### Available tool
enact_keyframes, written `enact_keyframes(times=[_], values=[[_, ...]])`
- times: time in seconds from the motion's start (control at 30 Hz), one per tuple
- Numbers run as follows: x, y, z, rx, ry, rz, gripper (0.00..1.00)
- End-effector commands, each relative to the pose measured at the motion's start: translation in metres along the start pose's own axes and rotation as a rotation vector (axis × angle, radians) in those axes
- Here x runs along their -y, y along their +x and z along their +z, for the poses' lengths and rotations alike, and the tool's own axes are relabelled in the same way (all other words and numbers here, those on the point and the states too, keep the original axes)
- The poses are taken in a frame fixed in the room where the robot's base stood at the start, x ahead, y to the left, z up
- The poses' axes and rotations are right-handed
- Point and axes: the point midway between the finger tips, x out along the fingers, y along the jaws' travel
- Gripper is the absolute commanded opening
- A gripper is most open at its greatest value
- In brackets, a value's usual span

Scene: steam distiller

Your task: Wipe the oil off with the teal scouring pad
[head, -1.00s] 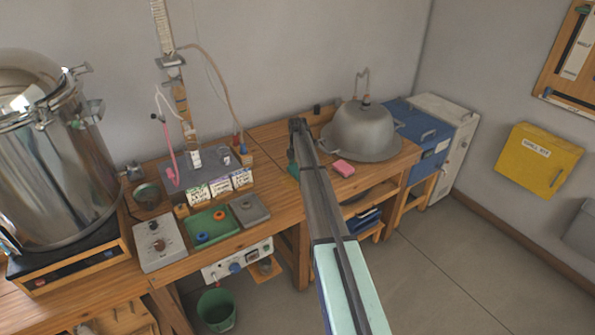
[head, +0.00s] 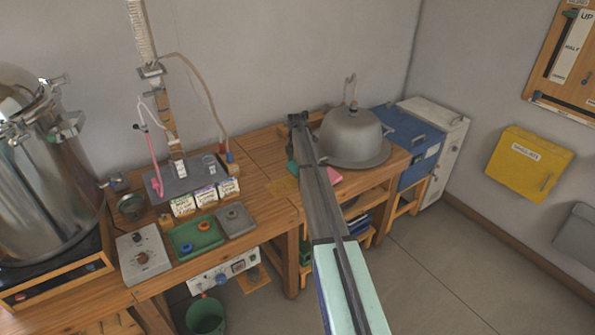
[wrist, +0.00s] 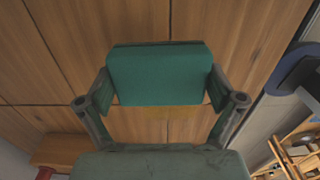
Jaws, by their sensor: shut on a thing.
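The teal scouring pad (wrist: 160,74) is between the two fingers of my gripper (wrist: 160,90) in the wrist view. The gripper is shut on it. The pad is over the wooden bench top; whether it touches the wood is not clear. A faint yellowish oil patch (wrist: 168,112) shows on the planks just below the pad's edge in the wrist view. In the head view a yellowish patch (head: 283,187) lies on the bench in front of the pad (head: 291,167). My arm hides most of the gripper there.
A pink sponge (head: 334,176) lies right of my arm, before the grey domed vessel (head: 350,133). Left are a grey tray (head: 236,220), a green tray (head: 184,242), small labelled boxes (head: 205,196) and a glass column stand. A blue box (head: 408,140) stands right.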

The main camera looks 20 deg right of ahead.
Motion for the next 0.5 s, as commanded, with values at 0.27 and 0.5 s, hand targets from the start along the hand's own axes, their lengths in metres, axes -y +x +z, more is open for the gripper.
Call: enact_keyframes(times=[0.27,0.5], values=[[-0.002,-0.028,-0.003,0.000,-0.003,0.001,0.60],[-0.003,-0.045,-0.005,0.000,-0.006,0.000,0.60]])
